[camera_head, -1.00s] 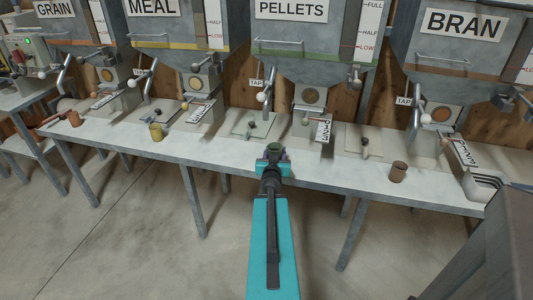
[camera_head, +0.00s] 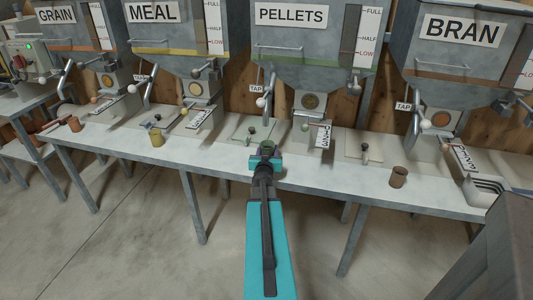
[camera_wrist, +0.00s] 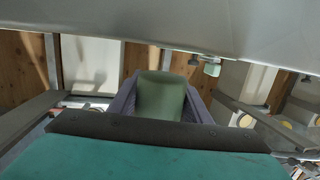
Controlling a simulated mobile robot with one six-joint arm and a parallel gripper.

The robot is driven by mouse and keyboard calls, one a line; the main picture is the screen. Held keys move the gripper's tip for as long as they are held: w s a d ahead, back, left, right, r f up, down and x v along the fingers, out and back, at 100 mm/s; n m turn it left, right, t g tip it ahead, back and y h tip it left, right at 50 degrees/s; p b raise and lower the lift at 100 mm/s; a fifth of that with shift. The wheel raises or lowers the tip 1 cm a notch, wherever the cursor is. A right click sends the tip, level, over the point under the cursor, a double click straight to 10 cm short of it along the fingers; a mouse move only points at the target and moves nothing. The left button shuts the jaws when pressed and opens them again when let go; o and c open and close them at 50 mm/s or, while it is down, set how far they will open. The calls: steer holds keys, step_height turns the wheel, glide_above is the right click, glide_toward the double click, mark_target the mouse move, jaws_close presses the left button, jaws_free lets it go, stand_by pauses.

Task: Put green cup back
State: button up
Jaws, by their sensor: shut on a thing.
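The green cup (camera_head: 267,146) is held in my gripper (camera_head: 265,160), over the front part of the bench below the PELLETS hopper. In the wrist view the green cup (camera_wrist: 161,97) fills the space between the two grey fingers of my gripper (camera_wrist: 160,103), which is shut on it. The cup appears upright in the head view. I cannot tell from these views whether its base touches the bench.
The bench (camera_head: 315,183) has clear space right of my gripper. A yellow cup (camera_head: 156,136) stands to the left, an orange-brown cup (camera_head: 74,124) farther left, and a brown cup (camera_head: 398,176) to the right. The PELLETS hopper (camera_head: 300,62) hangs over the back.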

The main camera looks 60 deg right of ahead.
steer(key=shift+w+d, duration=0.35)
steer(key=shift+w, duration=0.1)
steer(key=shift+w+d+f, duration=0.15)
steer(key=shift+w+d, duration=0.2)
steer(key=shift+w, duration=0.1)
steer(key=shift+s+a+f+b, duration=0.1)
steer(key=shift+f+b, duration=0.55)
steer(key=shift+f, duration=1.05)
steer(key=shift+f, duration=0.15)
steer(key=o, duration=1.1)
